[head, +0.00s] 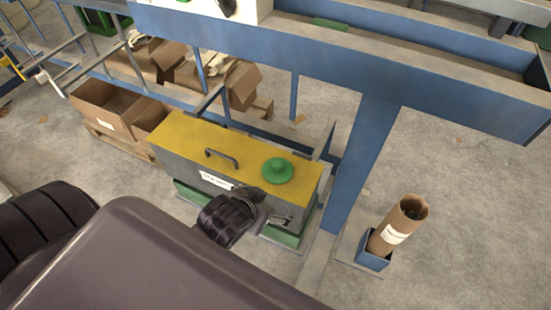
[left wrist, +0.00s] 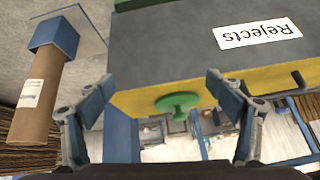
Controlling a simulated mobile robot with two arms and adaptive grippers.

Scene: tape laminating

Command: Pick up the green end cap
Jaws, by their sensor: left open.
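The green end cap (head: 278,171) is a round disc with a raised knob. It rests on the yellow top (head: 225,148) of a grey box, towards its right end. My left gripper (head: 268,206) is at the near side of the box, just short of the cap in the head view. In the left wrist view the cap (left wrist: 178,104) shows between the two spread fingers of my gripper (left wrist: 160,80), apart from both. The gripper is open and empty. My right gripper is not in view.
The box carries a handle (head: 222,158) and a "Rejects" label (left wrist: 257,33). A blue frame post (head: 357,165) stands right of the box. A cardboard tube (head: 399,225) stands in a blue holder (head: 373,252). Open cartons (head: 108,104) lie at the left.

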